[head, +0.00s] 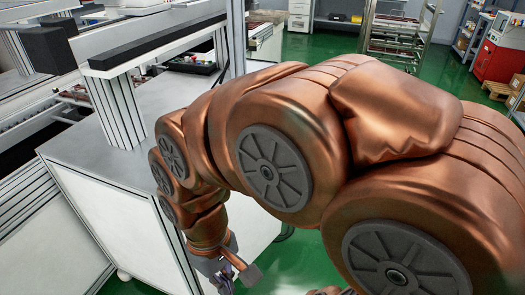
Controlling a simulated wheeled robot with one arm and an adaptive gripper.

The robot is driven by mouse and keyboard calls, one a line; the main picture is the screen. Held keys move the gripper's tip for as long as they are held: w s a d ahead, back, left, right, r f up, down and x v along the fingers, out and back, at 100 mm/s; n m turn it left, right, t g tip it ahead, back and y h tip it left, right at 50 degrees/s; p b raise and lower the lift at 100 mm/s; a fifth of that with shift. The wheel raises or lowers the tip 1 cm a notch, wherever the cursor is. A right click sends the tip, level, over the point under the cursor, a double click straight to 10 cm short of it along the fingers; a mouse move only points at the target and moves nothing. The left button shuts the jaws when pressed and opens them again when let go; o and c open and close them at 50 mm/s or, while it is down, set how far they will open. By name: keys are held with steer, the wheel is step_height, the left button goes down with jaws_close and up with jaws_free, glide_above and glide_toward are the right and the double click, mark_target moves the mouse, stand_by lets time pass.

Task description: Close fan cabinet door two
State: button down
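A white cabinet (122,225) with a grey metal top stands at the left in the head view, under the conveyor frame. Its near white face is visible, and another white face (257,222) shows behind my arm. I cannot tell which panel is fan cabinet door two, or whether it is open or shut. My gripper (236,279) points down at the bottom middle, low beside the cabinet. Only part of its grey fingers shows, and I cannot tell its opening or whether it touches the cabinet. My copper-coloured arm hides much of the cabinet's right side.
A conveyor (42,125) with metal posts runs at the left. A control box with buttons (190,65) sits on the cabinet top. Green floor (318,50) is open at the back. A metal rack (399,35) and a red cabinet (497,62) stand farther back.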

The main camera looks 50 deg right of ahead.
steer(key=w+d+n+t+y, duration=0.1)
steer(key=w+d+y, duration=0.1)
steer(key=w, duration=0.6)
steer(key=w+d+n+t+y, duration=0.1)
steer(key=w+d+t+y, duration=0.15)
steer(key=w, duration=0.65)
steer(key=w+d+t+b, duration=0.1)
steer(key=w+d, duration=0.3)
steer(key=d, duration=0.3)
steer(key=w+d+t, duration=0.2)
steer(key=w+d, duration=0.2)
steer(key=d, duration=0.3)
steer(key=s+d+f+m+t+h, duration=0.1)
steer(key=d+f+t, duration=0.1)
steer(key=d, duration=0.8)
steer(key=d+f+t, duration=0.2)
steer(key=d, duration=0.8)
steer(key=s+d+f+m+t+h+b, duration=0.1)
steer(key=s+d+f+h, duration=0.15)
steer(key=s+d, duration=0.4)
steer(key=s+d+f+t+h, duration=0.1)
steer(key=s+d+f, duration=0.25)
steer(key=d, duration=0.65)
steer(key=w+r+p+x, duration=0.1)
steer(key=r+p+x, duration=0.1)
steer(key=x, duration=1)
steer(key=shift+w+d, duration=0.25)
steer(key=shift+w, duration=0.3)
steer(key=shift+f+g, duration=0.15)
steer(key=shift+g, duration=0.1)
